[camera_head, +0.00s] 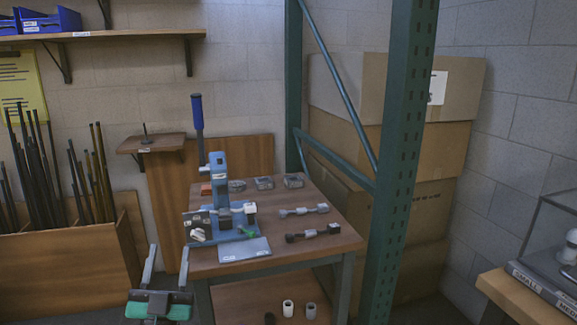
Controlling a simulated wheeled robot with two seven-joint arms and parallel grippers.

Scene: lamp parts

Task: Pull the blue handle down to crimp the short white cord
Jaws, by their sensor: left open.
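The blue handle (197,112) stands upright on a grey lever above the blue crimping press (218,168). The press stands on the left part of a small wooden table. A small white piece (198,235), possibly the short white cord, lies at the front left of the press base; it is too small to tell for sure. My left gripper (168,255) is open and empty, its two fingers pointing up. It is in front of and left of the table's front edge, well below the blue handle and apart from it. My right gripper is not in view.
Metal parts (304,210) lie on the table's right side, and a grey plate (244,249) is at its front. A green rack post (401,150) rises right of the table. A wooden bin of rods (66,258) stands at left. The space around the handle looks clear.

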